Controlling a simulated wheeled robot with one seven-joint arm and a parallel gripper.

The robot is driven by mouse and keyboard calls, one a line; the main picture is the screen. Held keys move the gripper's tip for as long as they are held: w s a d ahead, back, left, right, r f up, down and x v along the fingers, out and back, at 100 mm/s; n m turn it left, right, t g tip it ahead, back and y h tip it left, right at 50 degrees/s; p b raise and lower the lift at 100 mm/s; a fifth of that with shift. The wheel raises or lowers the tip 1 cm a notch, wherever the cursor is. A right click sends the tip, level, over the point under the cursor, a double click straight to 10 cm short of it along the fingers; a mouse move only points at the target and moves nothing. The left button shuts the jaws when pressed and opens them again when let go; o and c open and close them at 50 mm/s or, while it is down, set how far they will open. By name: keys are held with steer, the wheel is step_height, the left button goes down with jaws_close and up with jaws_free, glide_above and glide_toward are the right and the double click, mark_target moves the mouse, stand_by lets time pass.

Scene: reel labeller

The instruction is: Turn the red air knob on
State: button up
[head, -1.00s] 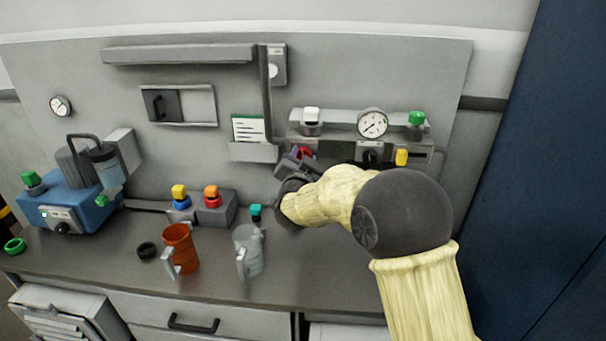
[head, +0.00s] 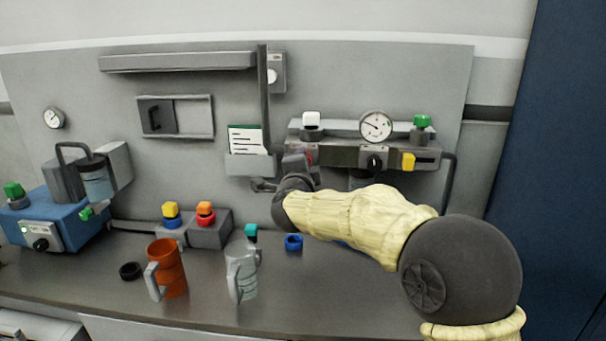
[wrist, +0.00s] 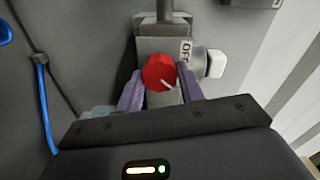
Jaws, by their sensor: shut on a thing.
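The red air knob (wrist: 159,72) is a round ribbed cap on a grey block. It sits between the two purple fingers of my gripper (wrist: 160,92) in the wrist view, and the fingers are shut on its sides. The white mark on the knob points to the lower right. An "OFF" label (wrist: 186,51) stands at its upper right; no other label is readable. In the head view my gripper (head: 300,166) is at the left end of the grey air unit (head: 337,157), and only a little red of the knob shows there.
A white square-ended fitting (wrist: 215,63) is close right of the knob, and a blue hose (wrist: 43,100) hangs at the left. An orange mug (head: 170,268) and a clear jug (head: 241,270) stand on the bench.

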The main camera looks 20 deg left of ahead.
steer(key=shift+m, duration=0.3)
steer(key=shift+f, duration=0.1)
steer(key=o, duration=1)
steer(key=b+v, duration=0.2)
steer(key=v, duration=1.5)
steer(key=shift+s+b, duration=0.2)
steer(key=shift+b, duration=0.15)
